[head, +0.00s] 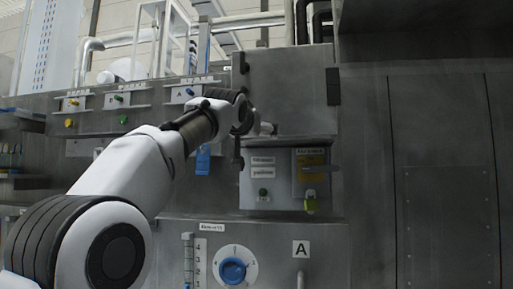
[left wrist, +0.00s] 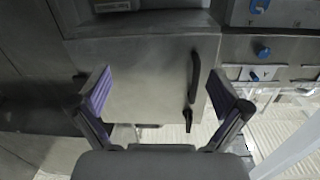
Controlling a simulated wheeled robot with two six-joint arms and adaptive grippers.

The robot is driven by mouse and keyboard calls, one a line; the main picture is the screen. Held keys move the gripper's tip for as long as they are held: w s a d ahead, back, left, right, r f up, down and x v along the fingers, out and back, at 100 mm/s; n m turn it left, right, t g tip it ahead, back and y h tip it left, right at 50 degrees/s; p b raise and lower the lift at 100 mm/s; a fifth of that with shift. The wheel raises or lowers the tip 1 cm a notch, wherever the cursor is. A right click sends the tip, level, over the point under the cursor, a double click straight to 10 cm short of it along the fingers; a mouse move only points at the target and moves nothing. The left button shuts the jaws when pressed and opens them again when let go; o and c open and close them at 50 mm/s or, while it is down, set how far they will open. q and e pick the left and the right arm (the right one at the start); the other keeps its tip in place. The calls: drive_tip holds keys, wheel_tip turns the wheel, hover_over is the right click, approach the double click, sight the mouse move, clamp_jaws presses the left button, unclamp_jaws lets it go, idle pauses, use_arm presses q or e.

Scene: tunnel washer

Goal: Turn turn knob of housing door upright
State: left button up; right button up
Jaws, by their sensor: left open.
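The housing door is a flat grey metal panel (head: 290,90) at the upper middle of the head view. It fills the middle of the left wrist view (left wrist: 145,85). A small dark turn knob (left wrist: 188,121) sits near the door's edge in the left wrist view, close to one end of a black curved handle (left wrist: 194,75). A small dark part, likely the same knob (head: 242,63), shows at the door's upper left in the head view; its exact angle is unclear. My left gripper (head: 246,122) is in front of the door's left side, open and empty, fingers spread (left wrist: 161,80).
Below the door is a control box (head: 263,185) with labels and a yellow switch plate (head: 311,163). A blue dial (head: 233,270) sits lower down. Switch panels (head: 128,97) line the wall at left. Pipes run above.

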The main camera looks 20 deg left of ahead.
use_arm(q)
drive_tip(key=shift+w+d+f, duration=0.1)
drive_tip(key=shift+w+f, duration=0.25)
drive_tip(key=shift+f, duration=0.3)
drive_tip(key=shift+w+f, duration=0.35)
drive_tip(key=shift+f, duration=0.35)
drive_tip(key=shift+w+d+f, duration=0.1)
drive_tip(key=shift+w+f, duration=0.25)
drive_tip(key=shift+f, duration=0.3)
drive_tip(key=shift+a, duration=0.1)
